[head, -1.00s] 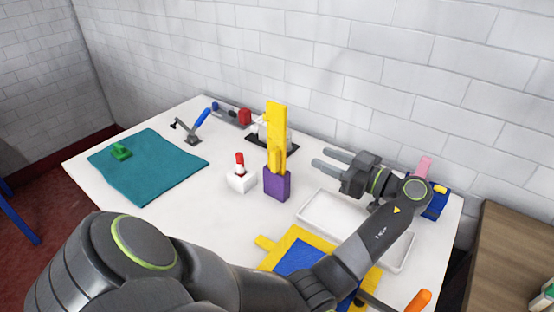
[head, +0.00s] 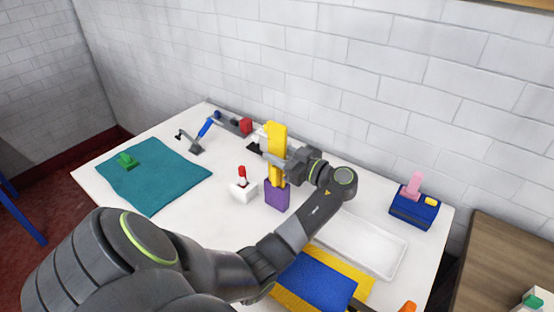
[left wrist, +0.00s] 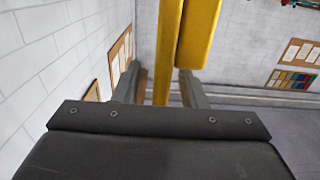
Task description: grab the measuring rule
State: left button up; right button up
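The yellow measuring rule (head: 277,138) stands upright in a purple holder (head: 277,196) in the middle of the white table. It also shows as yellow bars in the left wrist view (left wrist: 169,45). My left gripper (head: 276,160) is at the rule's upper part, coming from the right. In the left wrist view its fingers (left wrist: 158,90) are apart, with a yellow bar between them; I cannot tell whether either touches it. The rule hides part of the fingers in the head view. My right gripper is not in view.
A white block with a red top (head: 242,187) stands just left of the holder. A white tray (head: 395,262), a yellow-and-blue mat (head: 330,278) and a blue box with a pink piece (head: 414,209) are at the right. A teal cloth (head: 155,180) lies at the left.

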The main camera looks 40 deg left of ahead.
pick_arm(q)
jog(key=shift+s+a, duration=0.15)
jog(key=shift+a, duration=0.95)
jog(key=shift+d, duration=0.1)
grip_shut()
